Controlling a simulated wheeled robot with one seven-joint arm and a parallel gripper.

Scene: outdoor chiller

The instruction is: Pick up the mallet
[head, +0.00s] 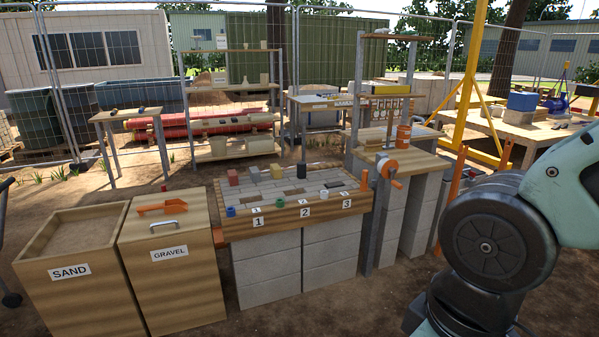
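I cannot make out the mallet with certainty. Small dark items (114,112) lie on the small wooden table at the left back, too small to identify. A short black object (333,184) lies at the right of the paved workbench top. More small dark items (562,126) lie on the wooden table at the far right. My arm's pale green and black links fill the lower right of the head view. My gripper is outside the frame.
The sand bin (72,262) and gravel bin (172,280) stand at the left front. The block-based workbench (283,212) stands in the middle, beside a post with an orange crank (388,172). Yellow posts (466,90) rise at the right. Bare ground lies in front.

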